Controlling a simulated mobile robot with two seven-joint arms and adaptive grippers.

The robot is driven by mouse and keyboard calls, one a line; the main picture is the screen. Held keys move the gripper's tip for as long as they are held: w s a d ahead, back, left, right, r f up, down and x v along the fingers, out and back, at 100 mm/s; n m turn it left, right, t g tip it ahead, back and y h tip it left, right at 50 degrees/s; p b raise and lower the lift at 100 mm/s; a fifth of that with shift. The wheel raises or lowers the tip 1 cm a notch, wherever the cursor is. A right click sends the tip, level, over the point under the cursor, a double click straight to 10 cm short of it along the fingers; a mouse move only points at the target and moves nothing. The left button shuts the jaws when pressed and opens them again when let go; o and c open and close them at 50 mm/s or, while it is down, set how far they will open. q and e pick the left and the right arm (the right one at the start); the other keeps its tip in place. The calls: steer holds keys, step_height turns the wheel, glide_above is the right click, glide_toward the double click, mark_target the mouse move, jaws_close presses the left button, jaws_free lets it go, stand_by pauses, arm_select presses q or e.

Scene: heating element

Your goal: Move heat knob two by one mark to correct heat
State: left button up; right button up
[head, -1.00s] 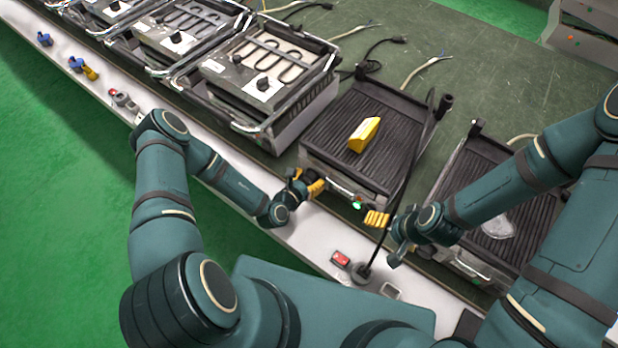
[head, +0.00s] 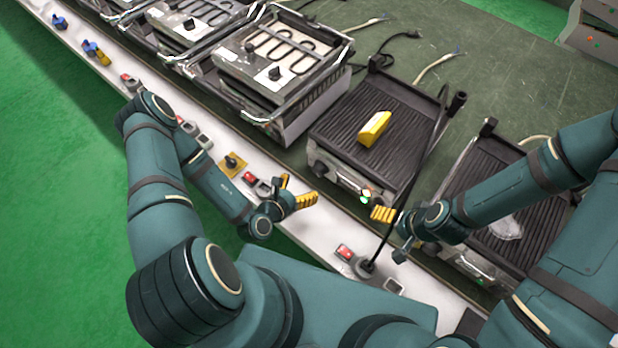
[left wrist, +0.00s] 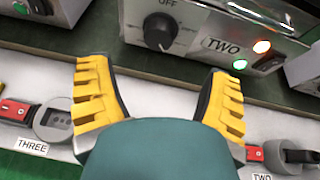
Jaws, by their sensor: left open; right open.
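Heat knob two (left wrist: 160,30) is a dark round knob on the metal front of the grill marked TWO, under the word OFF in the left wrist view. Its exact heat mark is hard to read. In the head view this grill (head: 340,135) has a ribbed dark plate with a yellow block on it. A green light (left wrist: 240,63) and an orange-red light (left wrist: 262,46) glow right of the knob. My left gripper (head: 298,191) is open and empty, in front of the grill and apart from the knob. My right gripper (head: 388,216) is open by the grill's right front corner.
A white ledge (head: 310,225) with red switches and sockets runs along the front. A dark cable (head: 408,180) rises from a plug there, close to my right gripper. Heating-coil units (head: 275,60) stand left, another ribbed grill (head: 500,190) right.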

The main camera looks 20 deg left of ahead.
arm_select(q)
steer(key=shift+v, duration=1.1)
steer(key=shift+d, duration=0.1)
